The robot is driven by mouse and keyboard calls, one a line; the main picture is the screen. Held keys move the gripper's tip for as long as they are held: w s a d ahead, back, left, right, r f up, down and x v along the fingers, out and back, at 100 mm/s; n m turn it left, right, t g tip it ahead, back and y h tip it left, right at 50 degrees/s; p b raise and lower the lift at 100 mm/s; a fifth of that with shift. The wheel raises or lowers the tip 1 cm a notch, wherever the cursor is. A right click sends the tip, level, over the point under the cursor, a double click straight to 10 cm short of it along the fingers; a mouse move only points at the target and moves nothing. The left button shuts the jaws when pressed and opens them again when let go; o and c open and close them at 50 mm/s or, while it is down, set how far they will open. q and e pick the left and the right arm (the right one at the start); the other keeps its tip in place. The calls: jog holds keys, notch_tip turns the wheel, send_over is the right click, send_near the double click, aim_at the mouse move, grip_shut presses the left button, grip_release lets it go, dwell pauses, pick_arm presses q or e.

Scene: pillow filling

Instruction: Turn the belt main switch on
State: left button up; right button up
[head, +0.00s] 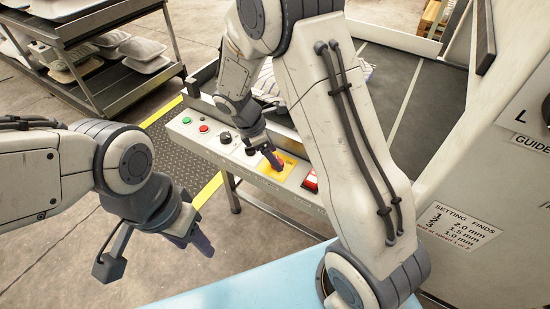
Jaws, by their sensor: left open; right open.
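A pale control panel (205,145) runs along the front of the belt machine. My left gripper (155,256) is open and empty, low at the left, away from the panel.
The panel also has a green button (186,120), a red button (203,128), a black knob (225,137) and a red switch (310,182) right of the yellow plate. A shelf rack (92,50) with pillows stands at upper left. A light blue surface (240,285) lies in front.

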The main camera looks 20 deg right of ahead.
jog(key=shift+x, duration=0.8)
grip_shut()
jog(key=shift+r, duration=0.1)
